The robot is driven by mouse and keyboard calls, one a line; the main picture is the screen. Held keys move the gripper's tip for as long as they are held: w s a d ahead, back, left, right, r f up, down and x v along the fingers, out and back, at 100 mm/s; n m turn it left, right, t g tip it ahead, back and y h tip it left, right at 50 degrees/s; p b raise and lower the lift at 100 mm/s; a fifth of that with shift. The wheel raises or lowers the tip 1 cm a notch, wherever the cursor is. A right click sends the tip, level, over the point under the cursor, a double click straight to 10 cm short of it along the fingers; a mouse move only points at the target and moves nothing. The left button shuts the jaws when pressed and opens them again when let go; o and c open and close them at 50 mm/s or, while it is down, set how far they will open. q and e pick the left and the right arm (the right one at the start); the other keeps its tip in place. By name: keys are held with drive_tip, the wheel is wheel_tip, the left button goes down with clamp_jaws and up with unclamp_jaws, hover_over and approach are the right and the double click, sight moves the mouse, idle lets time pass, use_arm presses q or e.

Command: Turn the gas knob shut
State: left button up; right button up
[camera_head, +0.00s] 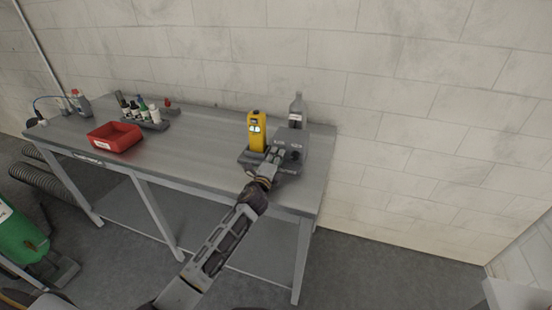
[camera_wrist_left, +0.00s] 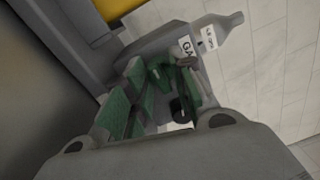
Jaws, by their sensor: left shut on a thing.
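A grey control unit (camera_head: 290,166) stands at the right end of the bench. Its label starting "GA" (camera_wrist_left: 186,46) shows in the left wrist view. My left gripper (camera_head: 274,153) reaches over the front of the unit, its fingers closed below that label. It is shut on the gas knob, which the fingers mostly hide. The green finger pads (camera_wrist_left: 160,80) show in the left wrist view. A second, dark knob (camera_head: 295,155) is to the right of the gripper. My right gripper is not in view.
A yellow handheld meter (camera_head: 257,133) stands upright just left of the gripper. A red bin (camera_head: 114,138) and a rack of small bottles (camera_head: 152,124) are farther left. The bench middle (camera_head: 200,149) is clear.

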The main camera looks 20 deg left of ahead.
use_arm(q)
drive_tip(key=o, duration=1.1)
drive_tip(key=shift+c, duration=0.2)
drive_tip(key=shift+s+f, duration=0.15)
drive_tip(key=shift+s, duration=0.85)
drive_tip(key=shift+s+a+f, duration=0.1)
drive_tip(key=shift+s+a, duration=0.05)
drive_tip(key=shift+s, duration=2.35)
drive_tip(key=shift+s+a+f, duration=0.1)
drive_tip(key=shift+s, duration=2.4)
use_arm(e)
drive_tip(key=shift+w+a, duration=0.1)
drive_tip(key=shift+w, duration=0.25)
use_arm(q)
drive_tip(key=shift+s, duration=0.15)
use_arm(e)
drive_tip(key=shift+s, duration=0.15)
